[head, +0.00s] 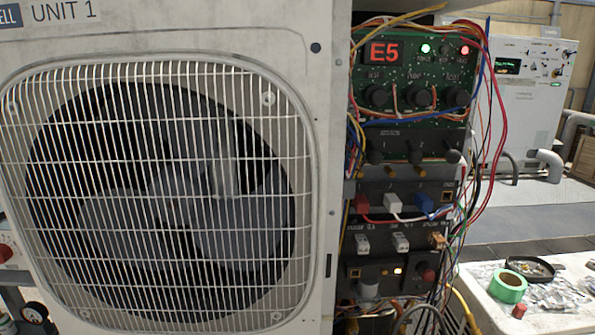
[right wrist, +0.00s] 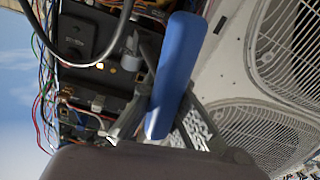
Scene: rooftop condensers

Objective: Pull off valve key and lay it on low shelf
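A long blue bar (right wrist: 176,72), which looks like the handle of the valve key, stands between the fingers of my right gripper (right wrist: 163,118) in the right wrist view. The grey fingers lie close on both sides of it, and it appears gripped. The far end of the key cannot be made out. Neither gripper shows in the head view. I cannot pick out a low shelf in either view.
The condenser with a round fan grille (head: 160,195) fills the left of the head view. Beside it is an open control panel (head: 412,140) with loose coloured wires. A white table (head: 560,315) at lower right holds green tape (head: 507,287) and small items.

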